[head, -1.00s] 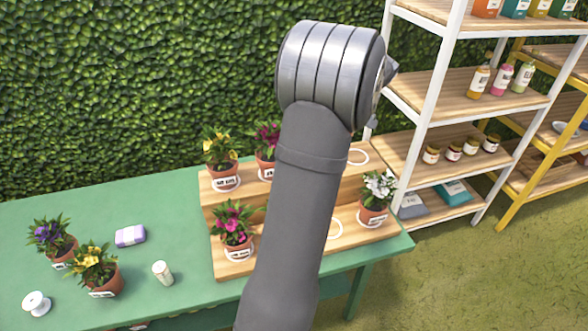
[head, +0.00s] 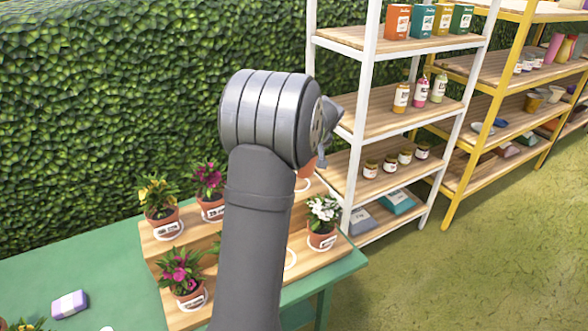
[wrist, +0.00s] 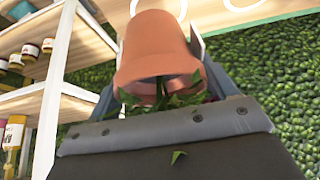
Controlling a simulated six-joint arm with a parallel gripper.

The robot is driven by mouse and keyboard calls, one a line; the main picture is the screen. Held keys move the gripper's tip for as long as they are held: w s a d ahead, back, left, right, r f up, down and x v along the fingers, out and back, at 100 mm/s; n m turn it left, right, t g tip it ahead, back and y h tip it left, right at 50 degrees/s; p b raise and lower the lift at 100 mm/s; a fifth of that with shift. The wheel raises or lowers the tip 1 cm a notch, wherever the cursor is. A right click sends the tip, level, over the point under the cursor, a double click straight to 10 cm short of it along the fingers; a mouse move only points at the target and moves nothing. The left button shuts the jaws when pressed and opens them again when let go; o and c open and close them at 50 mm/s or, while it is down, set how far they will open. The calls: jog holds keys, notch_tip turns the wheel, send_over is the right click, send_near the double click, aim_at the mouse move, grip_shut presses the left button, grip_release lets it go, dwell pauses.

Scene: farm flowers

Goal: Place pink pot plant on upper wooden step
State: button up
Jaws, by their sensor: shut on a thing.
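My gripper (wrist: 160,45) is shut on a terracotta pot (wrist: 152,58), with one finger on each side. A sliver of this pot shows in the head view (head: 307,168) behind my arm, by the right end of the upper wooden step (head: 318,187). A white ring there is partly visible. I cannot tell whether the pot touches the step. A pink plant (head: 209,188) stands on the upper step and another (head: 183,278) on the lower step (head: 270,277).
A yellow plant (head: 160,205) stands at the upper step's left end. A white-flowered plant (head: 322,222) is at the lower step's right end. A white shelf rack (head: 370,125) rises close behind on the right. A purple-and-white block (head: 69,304) lies on the green table (head: 105,262).

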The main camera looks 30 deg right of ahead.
jog(key=shift+w+a+f, duration=0.25)
jog(key=shift+w+f, duration=0.15)
jog(key=shift+w, duration=0.15)
jog(key=shift+w+a+f, duration=0.2)
jog(key=shift+w+f, duration=0.15)
jog(key=shift+w, duration=0.2)
jog(key=shift+f, duration=1.95)
jog(key=shift+f, duration=0.1)
jog(key=o, duration=1.3)
jog(key=shift+f, duration=0.1)
jog(key=shift+r, duration=0.3)
jog(key=v, duration=1.1)
jog(key=shift+s+r, duration=0.25)
jog(key=shift+r, duration=0.05)
